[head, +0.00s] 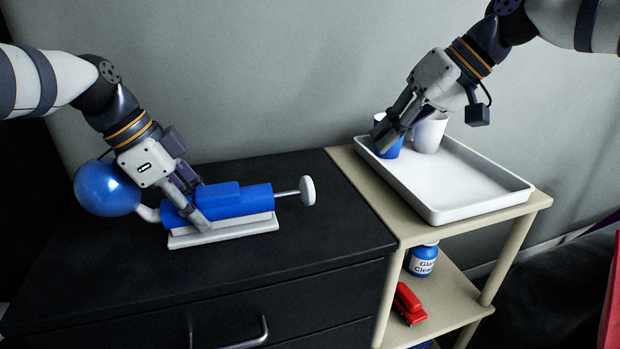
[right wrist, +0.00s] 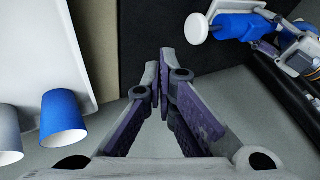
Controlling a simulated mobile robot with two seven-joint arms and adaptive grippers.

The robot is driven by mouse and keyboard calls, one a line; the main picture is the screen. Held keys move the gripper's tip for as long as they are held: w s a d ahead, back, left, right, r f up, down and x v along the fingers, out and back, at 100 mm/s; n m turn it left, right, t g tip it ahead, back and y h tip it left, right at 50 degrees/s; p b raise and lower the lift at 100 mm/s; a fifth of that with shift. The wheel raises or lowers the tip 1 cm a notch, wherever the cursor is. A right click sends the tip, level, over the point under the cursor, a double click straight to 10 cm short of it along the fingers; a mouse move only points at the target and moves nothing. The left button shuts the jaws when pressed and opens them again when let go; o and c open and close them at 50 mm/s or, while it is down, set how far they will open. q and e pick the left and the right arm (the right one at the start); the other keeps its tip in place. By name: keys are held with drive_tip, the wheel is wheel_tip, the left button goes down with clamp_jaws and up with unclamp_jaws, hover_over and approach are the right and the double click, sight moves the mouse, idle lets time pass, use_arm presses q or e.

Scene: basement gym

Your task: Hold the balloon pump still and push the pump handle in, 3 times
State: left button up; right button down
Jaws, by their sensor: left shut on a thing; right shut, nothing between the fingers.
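The balloon pump (head: 245,202) lies on its light base on the black cabinet, with a blue barrel. Its white handle (head: 307,191) stands out to the right on a bare metal rod. A blue balloon (head: 106,188) sits at the pump's left end. My left gripper (head: 197,205) is shut on the pump's barrel near the balloon end. My right gripper (head: 384,131) is shut and empty, up over the tray's left side, apart from the handle. In the right wrist view the fingertips (right wrist: 158,75) meet, and the handle (right wrist: 197,28) and blue barrel (right wrist: 238,26) show at upper right.
A white tray (head: 440,212) on a wooden shelf stand holds a blue cup (head: 391,149) and a white cup (head: 430,134). A blue bottle (head: 422,261) and a red toy vehicle (head: 409,302) are on the lower shelf. The cabinet top (head: 335,235) is clear right of the pump.

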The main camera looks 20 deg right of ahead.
sight(307, 191)
drive_tip(key=shift+a+f, duration=0.1)
drive_tip(key=x, duration=0.9)
drive_tip(key=shift+w+a+f, duration=0.1)
drive_tip(key=shift+a+f, duration=0.05)
drive_tip(key=shift+f, duration=0.15)
drive_tip(key=a, duration=0.3)
drive_tip(key=shift+a, duration=0.55)
drive_tip(key=a, duration=0.5)
drive_tip(key=shift+w+a, duration=0.1)
